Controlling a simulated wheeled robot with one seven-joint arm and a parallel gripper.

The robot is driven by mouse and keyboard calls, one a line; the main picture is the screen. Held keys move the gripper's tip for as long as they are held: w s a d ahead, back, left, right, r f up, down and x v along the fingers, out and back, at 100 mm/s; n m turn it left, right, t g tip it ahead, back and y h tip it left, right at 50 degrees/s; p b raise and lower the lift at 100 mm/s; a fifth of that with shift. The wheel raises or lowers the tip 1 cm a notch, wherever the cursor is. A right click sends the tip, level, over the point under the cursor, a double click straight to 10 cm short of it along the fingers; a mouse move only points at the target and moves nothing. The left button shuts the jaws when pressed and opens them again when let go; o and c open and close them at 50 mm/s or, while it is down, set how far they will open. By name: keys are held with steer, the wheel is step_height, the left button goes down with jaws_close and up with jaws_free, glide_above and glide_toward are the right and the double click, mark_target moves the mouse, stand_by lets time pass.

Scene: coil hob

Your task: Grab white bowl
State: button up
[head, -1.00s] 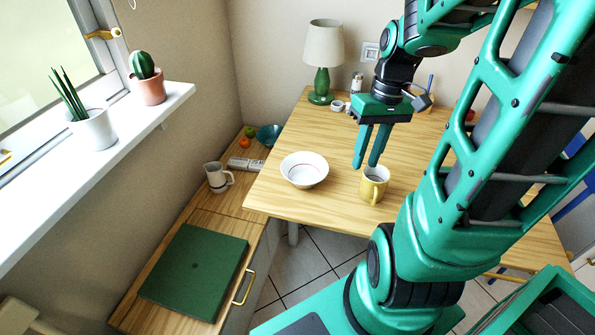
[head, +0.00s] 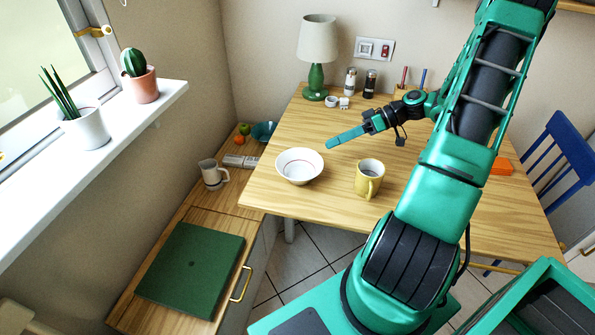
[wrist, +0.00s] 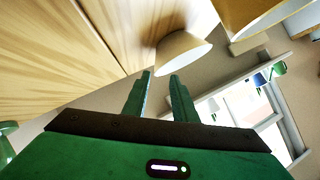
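The white bowl (head: 299,167) stands upright on the wooden table near its left edge, empty apart from a thin line inside. In the wrist view a pale bowl (wrist: 180,53), seen from the side, lies just beyond the fingertips. My gripper (head: 331,144) is above the table to the right of and slightly behind the bowl, pointing left toward it. In the wrist view its two fingers (wrist: 159,82) stand apart with nothing between them. The gripper does not appear to touch the bowl.
A yellow mug (head: 369,178) stands right of the bowl, near the table's front edge. A green lamp (head: 317,75) and shakers (head: 360,82) stand at the back. A pitcher (head: 212,174) is on the lower counter.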

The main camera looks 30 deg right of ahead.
mark_target(299, 166)
steer(key=shift+w+d+n+t+y, duration=0.3)
steer(key=shift+w+d+t+y, duration=0.1)
steer(key=shift+d+t, duration=0.3)
steer(key=x, duration=0.5)
steer(key=shift+s+x, duration=0.15)
steer(key=shift+x, duration=1.2)
steer(key=shift+s+x, duration=0.1)
steer(key=shift+x, duration=1.25)
steer(key=shift+a+f, duration=0.1)
steer(key=shift+f, duration=0.1)
jaws_close()
